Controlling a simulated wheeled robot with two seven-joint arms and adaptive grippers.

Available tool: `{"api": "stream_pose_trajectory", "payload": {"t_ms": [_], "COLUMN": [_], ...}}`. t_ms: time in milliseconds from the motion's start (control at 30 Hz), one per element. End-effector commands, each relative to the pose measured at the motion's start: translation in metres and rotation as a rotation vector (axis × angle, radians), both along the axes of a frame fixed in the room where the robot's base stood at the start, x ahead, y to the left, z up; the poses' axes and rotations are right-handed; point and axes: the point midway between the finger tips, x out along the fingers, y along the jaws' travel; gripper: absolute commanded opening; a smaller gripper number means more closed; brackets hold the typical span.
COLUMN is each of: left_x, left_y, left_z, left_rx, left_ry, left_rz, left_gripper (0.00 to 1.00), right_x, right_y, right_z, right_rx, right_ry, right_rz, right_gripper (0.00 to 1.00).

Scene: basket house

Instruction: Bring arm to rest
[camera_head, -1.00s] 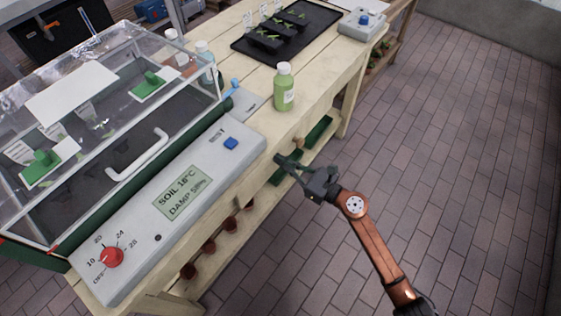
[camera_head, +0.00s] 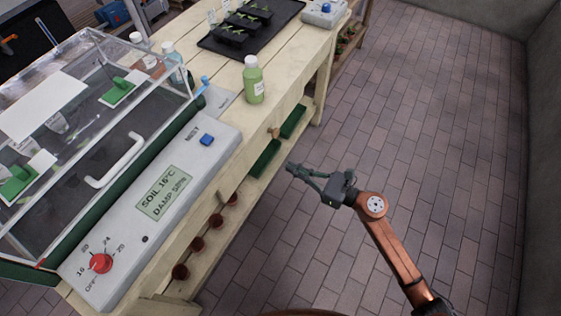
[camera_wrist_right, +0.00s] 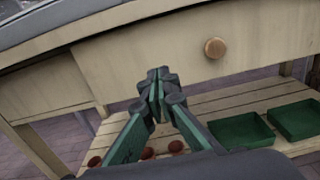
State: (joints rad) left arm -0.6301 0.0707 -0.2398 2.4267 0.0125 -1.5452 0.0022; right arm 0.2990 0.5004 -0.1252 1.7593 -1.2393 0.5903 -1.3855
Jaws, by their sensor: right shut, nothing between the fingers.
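My right arm comes in from the lower right in the head view. Its right gripper (camera_head: 292,168) is shut and empty, held in the air in front of the bench and apart from it. In the right wrist view the fingers (camera_wrist_right: 158,85) meet at their tips in front of the bench's drawer front (camera_wrist_right: 170,55). My left gripper does not show.
The wooden bench (camera_head: 300,60) carries a propagator with a control panel (camera_head: 150,235), a green bottle (camera_head: 253,80) and a black seedling tray (camera_head: 225,48). Green trays (camera_head: 265,158) and small pots (camera_head: 215,221) sit on its lower shelf. Brick floor (camera_head: 430,130) at right is clear.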

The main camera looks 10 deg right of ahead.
Motion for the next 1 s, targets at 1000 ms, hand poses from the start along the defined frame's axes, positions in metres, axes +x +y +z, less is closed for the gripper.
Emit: {"api": "stream_pose_trajectory", "payload": {"t_ms": [1000], "left_x": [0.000], "left_y": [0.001], "left_z": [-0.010], "left_rx": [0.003], "left_ry": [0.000], "left_rz": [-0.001], "left_gripper": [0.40], "right_x": [-0.083], "right_y": [-0.203], "right_z": [-0.119], "right_rx": [1.348], "right_ry": [0.814], "right_rz": [-0.921], "right_gripper": [0.00]}}
